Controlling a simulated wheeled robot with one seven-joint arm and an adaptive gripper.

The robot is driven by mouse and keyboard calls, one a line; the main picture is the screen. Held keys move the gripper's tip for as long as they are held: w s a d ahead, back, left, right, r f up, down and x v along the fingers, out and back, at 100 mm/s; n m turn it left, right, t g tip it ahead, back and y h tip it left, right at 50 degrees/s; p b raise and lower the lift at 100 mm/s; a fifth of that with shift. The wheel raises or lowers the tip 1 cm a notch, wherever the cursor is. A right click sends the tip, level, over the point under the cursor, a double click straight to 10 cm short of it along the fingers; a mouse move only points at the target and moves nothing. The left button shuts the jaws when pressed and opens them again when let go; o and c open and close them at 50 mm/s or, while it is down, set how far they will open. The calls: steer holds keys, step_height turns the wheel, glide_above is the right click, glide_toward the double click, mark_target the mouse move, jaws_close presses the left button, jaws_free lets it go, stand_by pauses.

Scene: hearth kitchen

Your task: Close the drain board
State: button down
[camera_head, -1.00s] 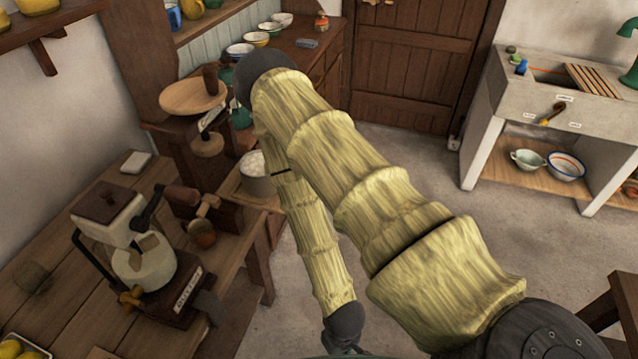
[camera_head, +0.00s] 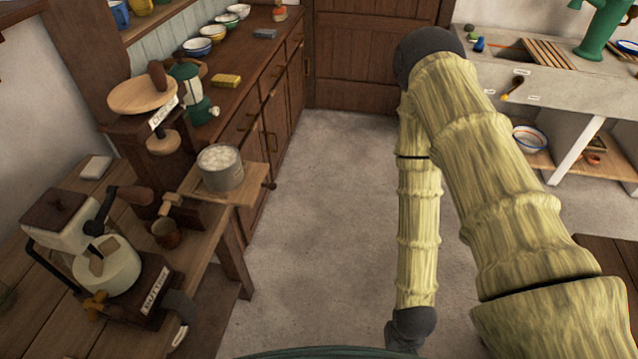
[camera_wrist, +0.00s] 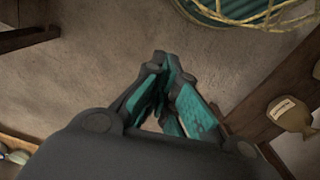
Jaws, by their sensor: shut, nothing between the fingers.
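The drain board (camera_head: 549,54) is a slatted wooden board on top of the pale stone sink (camera_head: 600,88) at the upper right of the head view. It lies to the right of a dark open part of the basin (camera_head: 512,50). My gripper (camera_wrist: 163,68) shows in the wrist view with its teal-lined fingers together and empty, above bare floor. In the head view my arm bends down and its gripper end is mostly out of frame at the bottom. My gripper is well apart from the drain board, which is not in the wrist view.
A wooden worktable with a grinder (camera_head: 105,265) and a pull-out board with a pot (camera_head: 220,168) are at left. The floor (camera_head: 330,220) between is clear.

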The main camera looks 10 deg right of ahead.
steer(key=w+a+r+m+y+b, duration=0.1)
steer(key=w+r+m, duration=0.25)
steer(key=w, duration=0.25)
steer(key=w+a+r+m+g+y, duration=0.1)
steer(key=w+r+m, duration=0.1)
steer(key=w+m, duration=0.3)
steer(key=w+a+r+m+y+b, duration=0.1)
steer(key=w+r+m, duration=0.1)
steer(key=w, duration=0.5)
steer(key=w+a+r+m+t+y+b, duration=0.1)
steer(key=w+a+r+m+y, duration=0.3)
steer(key=w+r, duration=0.65)
steer(key=w+a+r+m+t+y, duration=0.1)
steer(key=w+a+r+m+y, duration=0.45)
steer(key=r, duration=0.85)
steer(key=w+a+f+n+h+p, duration=0.2)
steer(key=w+a+f, duration=0.1)
steer(key=a+f, duration=0.4)
steer(key=shift+a, duration=1.45)
steer(key=shift+w+a, duration=0.1)
steer(key=shift+w, duration=0.05)
